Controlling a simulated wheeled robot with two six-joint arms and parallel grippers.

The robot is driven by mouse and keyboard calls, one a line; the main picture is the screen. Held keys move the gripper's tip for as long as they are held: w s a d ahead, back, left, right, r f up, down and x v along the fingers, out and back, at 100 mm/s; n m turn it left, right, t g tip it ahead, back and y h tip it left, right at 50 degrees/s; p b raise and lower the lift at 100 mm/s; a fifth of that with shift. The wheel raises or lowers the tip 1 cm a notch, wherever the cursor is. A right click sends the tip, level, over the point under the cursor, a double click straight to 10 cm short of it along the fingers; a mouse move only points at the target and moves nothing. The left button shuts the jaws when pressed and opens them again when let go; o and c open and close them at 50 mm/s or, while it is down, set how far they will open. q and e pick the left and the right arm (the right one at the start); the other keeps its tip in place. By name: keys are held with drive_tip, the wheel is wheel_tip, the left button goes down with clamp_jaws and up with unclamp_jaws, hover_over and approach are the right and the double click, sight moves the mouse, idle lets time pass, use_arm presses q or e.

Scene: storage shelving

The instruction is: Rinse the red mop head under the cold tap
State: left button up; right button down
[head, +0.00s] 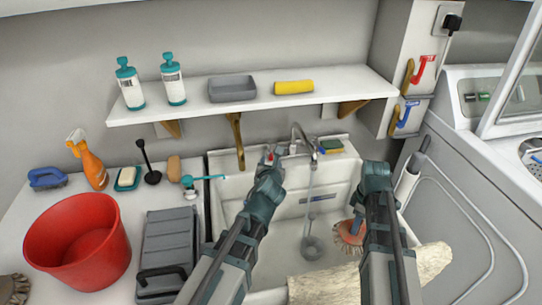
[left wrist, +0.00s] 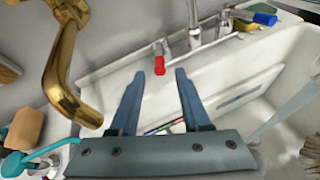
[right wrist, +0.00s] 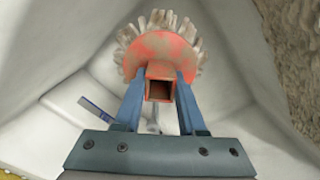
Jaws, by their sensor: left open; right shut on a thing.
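The red mop head (head: 349,238), with a pale frayed fringe, is inside the white sink (head: 285,272), right of the drain. My right gripper (head: 356,217) is shut on its square red socket, clear in the right wrist view (right wrist: 160,70). The tap (head: 298,130) stands at the sink's back. A grey vertical strand (head: 309,195) runs from below its spout to the drain; I cannot tell whether it is water. My left gripper (head: 269,165) is open before the tap's red-ended handle (left wrist: 160,62), which appears just beyond and between its fingertips.
A brass bracket (left wrist: 62,70) is close left of my left gripper. A shelf (head: 250,101) overhangs the sink. A sponge (head: 331,146) lies on the back rim. A pale shaggy cloth (head: 405,272) covers the front right. A red bucket (head: 80,240) stands left.

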use_arm(q)
drive_tip(key=p+v, duration=0.1)
drive_tip(key=v, duration=0.5)
drive_tip(key=shift+p, duration=0.35)
use_arm(e)
drive_tip(key=shift+s+d+r, duration=0.1)
drive_tip(key=shift+s+r, duration=0.25)
drive_tip(key=shift+r, duration=0.25)
drive_tip(key=shift+s+r, duration=0.35)
drive_tip(key=shift+r, duration=0.25)
use_arm(q)
drive_tip(key=shift+s, duration=0.1)
